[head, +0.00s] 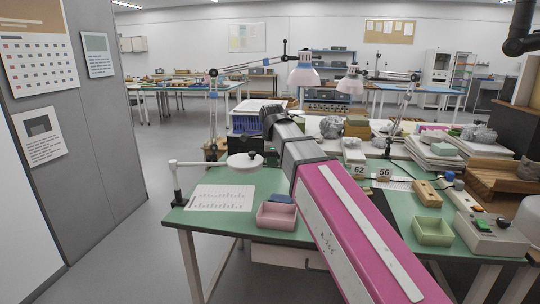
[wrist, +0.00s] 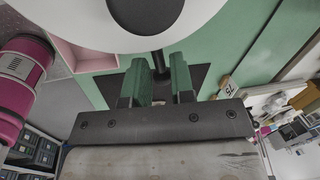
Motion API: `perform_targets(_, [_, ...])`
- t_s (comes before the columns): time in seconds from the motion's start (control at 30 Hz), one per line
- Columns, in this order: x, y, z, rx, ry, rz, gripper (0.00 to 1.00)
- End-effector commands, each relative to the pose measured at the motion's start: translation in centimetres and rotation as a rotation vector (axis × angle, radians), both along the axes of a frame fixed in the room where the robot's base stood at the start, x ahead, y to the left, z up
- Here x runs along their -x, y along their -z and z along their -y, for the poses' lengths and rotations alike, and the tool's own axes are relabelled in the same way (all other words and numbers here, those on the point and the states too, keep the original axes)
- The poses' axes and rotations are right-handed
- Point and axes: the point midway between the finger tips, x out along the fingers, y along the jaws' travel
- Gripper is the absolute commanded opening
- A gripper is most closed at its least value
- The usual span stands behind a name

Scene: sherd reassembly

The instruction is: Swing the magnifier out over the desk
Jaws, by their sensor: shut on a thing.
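The magnifier is a round white head (head: 241,161) on a thin white arm from a post (head: 177,183) at the desk's left edge. In the head view it is over the left part of the green desk (head: 257,184). In the wrist view the white ring with its dark centre (wrist: 188,22) fills the top, with a short dark handle (wrist: 158,62) below it. My gripper (wrist: 159,82) has its green fingers closed on this handle.
A printed sheet (head: 222,198), pink tray (head: 277,217) and blue block (head: 281,198) lie at the desk's front left.

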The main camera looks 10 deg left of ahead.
Motion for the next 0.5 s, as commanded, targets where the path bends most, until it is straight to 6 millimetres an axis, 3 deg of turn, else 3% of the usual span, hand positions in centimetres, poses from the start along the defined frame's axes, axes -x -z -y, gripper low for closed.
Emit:
perform_targets(0.17, [1.18,-0.04,0.11,0.000,0.032,0.002,0.00])
perform_targets(0.5, [1.31,-0.08,0.06,-0.001,0.038,0.002,0.00])
